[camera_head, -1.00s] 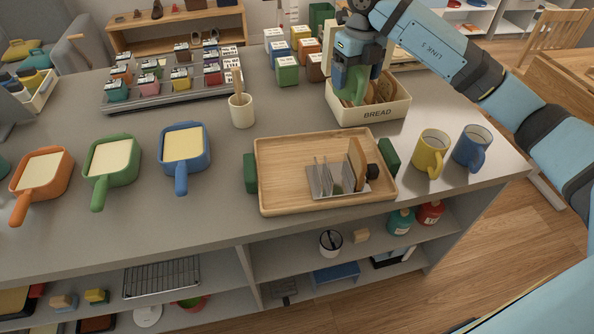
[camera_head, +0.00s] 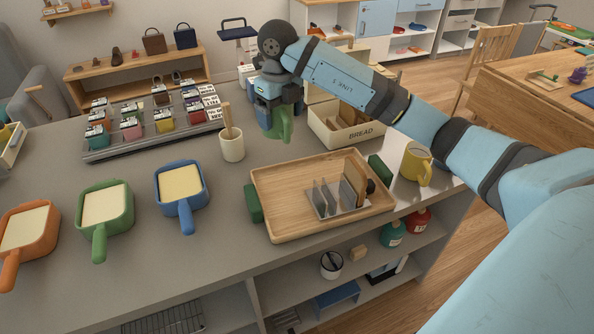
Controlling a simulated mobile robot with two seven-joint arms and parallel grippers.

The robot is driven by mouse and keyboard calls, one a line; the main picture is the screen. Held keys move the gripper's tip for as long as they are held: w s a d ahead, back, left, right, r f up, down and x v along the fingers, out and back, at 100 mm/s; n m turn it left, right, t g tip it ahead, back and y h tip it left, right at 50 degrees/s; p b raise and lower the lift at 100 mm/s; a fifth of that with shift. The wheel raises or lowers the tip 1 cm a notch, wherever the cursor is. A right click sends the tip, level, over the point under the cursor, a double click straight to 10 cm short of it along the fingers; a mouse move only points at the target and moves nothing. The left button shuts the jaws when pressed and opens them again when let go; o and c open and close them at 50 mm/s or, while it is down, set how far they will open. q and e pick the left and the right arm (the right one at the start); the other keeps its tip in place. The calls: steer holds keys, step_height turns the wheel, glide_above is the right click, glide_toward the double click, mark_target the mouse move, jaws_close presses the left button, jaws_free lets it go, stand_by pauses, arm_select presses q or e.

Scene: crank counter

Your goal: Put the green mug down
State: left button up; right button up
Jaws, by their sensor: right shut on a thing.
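The green mug (camera_head: 283,126) is at my right gripper (camera_head: 277,103), at the back of the grey counter (camera_head: 120,180). The gripper points down and is shut on the mug. The gripper and wrist hide the mug's upper part. The mug appears upright, left of the bread box and right of the cream crock. I cannot tell whether its base touches the counter. My left gripper is not in view.
The bread box (camera_head: 345,134) stands close on the right and the crock (camera_head: 231,145) with a wooden stick on the left. A wooden tray (camera_head: 285,222) with a toast rack lies in front. A yellow mug (camera_head: 415,164) stands at the right edge. Orange, green and blue pans stand left.

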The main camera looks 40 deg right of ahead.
mark_target(282, 136)
steer(key=shift+d+f+p, duration=0.1)
steer(key=shift+f+p, duration=0.2)
steer(key=shift+f, duration=8.85)
steer(key=o, duration=0.9)
steer(key=shift+f, duration=0.1)
steer(key=shift+r, duration=0.2)
step_height(282, 136, up, 12)
steer(key=shift+f+b, duration=0.1)
steer(key=shift+b, duration=0.25)
